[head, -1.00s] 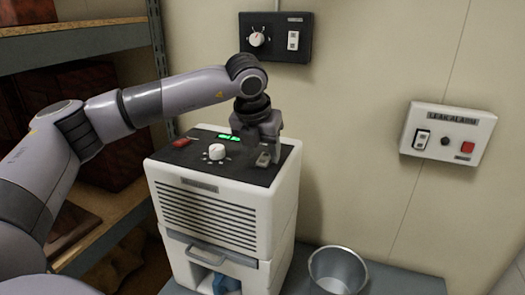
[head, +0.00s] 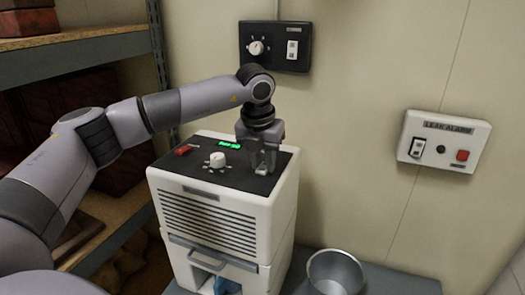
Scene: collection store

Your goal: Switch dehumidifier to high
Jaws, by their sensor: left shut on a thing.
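The dehumidifier (head: 212,222) is a white box with a louvred front and a black top panel. The panel carries a red rocker switch (head: 184,150), a lit green display (head: 229,145), a white knob (head: 217,160) with marks around it, and a small light-coloured switch (head: 262,170) at the right. My left gripper (head: 262,165) points down over this small switch, with its fingers shut on it. The fingers partly hide the switch, so I cannot read its position. My right gripper is not in view.
A metal bucket (head: 335,272) stands at the dehumidifier's right. A black wall box (head: 275,47) with a dial and switch is behind. A leak alarm box (head: 443,141) hangs on the right wall. Shelves (head: 75,48) with dark red boxes fill the left.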

